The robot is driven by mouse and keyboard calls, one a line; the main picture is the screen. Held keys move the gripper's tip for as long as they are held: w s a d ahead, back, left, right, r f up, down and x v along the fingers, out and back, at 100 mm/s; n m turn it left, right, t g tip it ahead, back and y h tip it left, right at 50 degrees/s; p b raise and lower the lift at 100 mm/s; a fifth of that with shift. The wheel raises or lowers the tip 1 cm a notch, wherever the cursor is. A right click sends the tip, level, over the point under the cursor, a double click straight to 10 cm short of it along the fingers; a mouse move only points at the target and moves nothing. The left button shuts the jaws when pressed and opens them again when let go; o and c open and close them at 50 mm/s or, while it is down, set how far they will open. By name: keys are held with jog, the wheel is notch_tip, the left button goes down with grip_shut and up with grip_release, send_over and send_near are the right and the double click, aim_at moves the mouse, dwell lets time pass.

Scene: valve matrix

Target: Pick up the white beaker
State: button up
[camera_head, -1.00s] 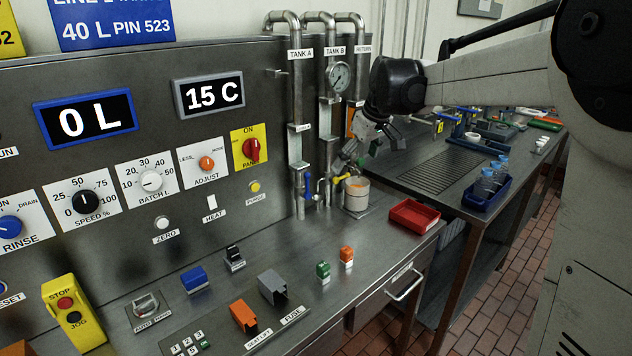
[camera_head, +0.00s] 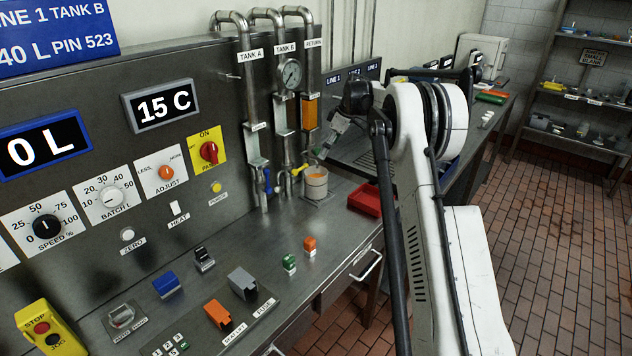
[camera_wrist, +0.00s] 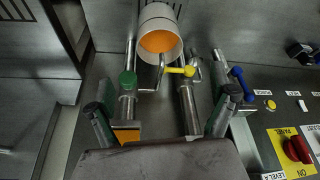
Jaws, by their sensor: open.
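The white beaker (camera_head: 315,187) stands upright on the bench under the pipes and holds something orange. In the wrist view it shows at the top centre (camera_wrist: 146,20), its mouth and orange content facing the camera. My gripper (camera_head: 322,152) is above and close to the beaker in the head view. In the wrist view its two fingers are spread apart with my gripper (camera_wrist: 164,108) open. The beaker lies beyond the fingertips, not between them. Whether a finger touches a pipe or valve is unclear.
A yellow valve handle (camera_wrist: 180,71) sits just beside the beaker's mouth. A green handle (camera_wrist: 127,82) and a blue handle (camera_wrist: 238,78) are on neighbouring pipes. A red tray (camera_head: 363,200) stands right of the beaker.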

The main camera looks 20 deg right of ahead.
jog(key=f, duration=0.1)
jog(key=p, duration=0.2)
send_near(316, 176)
jog(key=s+a+f, duration=0.2)
jog(key=a, duration=0.1)
jog(key=shift+p+x, duration=0.7)
jog(key=shift+x, duration=1.85)
jog(key=shift+s, duration=0.2)
jog(key=c, duration=1.8)
jog(key=shift+o, duration=0.2)
jog(key=shift+b, duration=0.6)
